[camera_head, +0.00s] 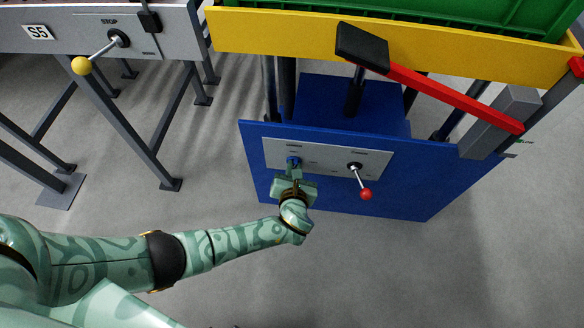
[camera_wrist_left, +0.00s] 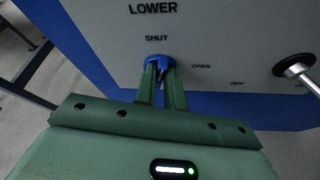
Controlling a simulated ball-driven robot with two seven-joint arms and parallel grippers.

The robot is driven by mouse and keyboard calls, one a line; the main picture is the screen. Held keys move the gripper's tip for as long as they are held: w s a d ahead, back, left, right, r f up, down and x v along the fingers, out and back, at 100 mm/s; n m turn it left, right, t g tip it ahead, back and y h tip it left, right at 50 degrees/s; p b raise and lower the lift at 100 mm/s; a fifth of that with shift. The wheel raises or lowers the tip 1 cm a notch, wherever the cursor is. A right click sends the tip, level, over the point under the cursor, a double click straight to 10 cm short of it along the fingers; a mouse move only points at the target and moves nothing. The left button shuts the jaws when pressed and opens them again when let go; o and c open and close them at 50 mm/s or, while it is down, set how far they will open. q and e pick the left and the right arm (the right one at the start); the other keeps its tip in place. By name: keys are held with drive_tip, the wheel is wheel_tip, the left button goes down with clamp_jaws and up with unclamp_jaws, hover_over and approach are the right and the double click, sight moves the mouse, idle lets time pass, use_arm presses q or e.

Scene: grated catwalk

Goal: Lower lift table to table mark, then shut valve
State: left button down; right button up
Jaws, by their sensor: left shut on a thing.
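The lift table has a yellow top (camera_head: 290,37) raised above a blue base (camera_head: 420,185). On the base's front is a grey panel (camera_head: 330,180) with a blue valve handle (camera_head: 293,161). My left gripper (camera_head: 293,174) is shut on this handle at the panel's left. In the left wrist view the blue valve handle (camera_wrist_left: 160,62) sits between the green fingers, below the words LOWER and SHUT, with OPEN to its right. The fingers partly cover it, so its exact turn is hard to tell. I cannot make out the table mark for certain. My right gripper is not in view.
A red-knobbed lever (camera_head: 361,182) stands right of the valve. A red arm with a black pad (camera_head: 362,46) slants across the table's front. A green tray (camera_head: 450,15) is on top. A grey station marked S5 (camera_head: 38,32) stands left. The floor in front is clear.

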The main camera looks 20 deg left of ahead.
use_arm(q)
drive_tip(key=m, duration=0.1)
drive_tip(key=m+y, duration=0.1)
drive_tip(key=f+m+y, duration=0.1)
drive_tip(key=m, duration=0.1)
drive_tip(key=shift+d+b, duration=0.35)
drive_tip(key=shift+d, duration=0.05)
drive_tip(key=shift+d+f+m+t+y+b, duration=0.15)
drive_tip(key=shift+m+y+b, duration=0.6)
drive_tip(key=shift+m, duration=0.5)
drive_tip(key=shift+d+f+m+t+y+b, duration=0.15)
drive_tip(key=shift+m+y+b, duration=0.6)
drive_tip(key=shift+m, duration=0.5)
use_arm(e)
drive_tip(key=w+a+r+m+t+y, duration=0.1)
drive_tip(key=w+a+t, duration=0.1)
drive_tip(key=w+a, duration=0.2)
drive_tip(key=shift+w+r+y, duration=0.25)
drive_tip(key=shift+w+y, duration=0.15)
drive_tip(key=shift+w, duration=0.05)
use_arm(q)
drive_tip(key=shift+a, duration=0.1)
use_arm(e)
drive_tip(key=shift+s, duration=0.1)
use_arm(q)
drive_tip(key=c, duration=1.5)
unclamp_jaws()
drive_tip(key=shift+w+r, duration=0.1)
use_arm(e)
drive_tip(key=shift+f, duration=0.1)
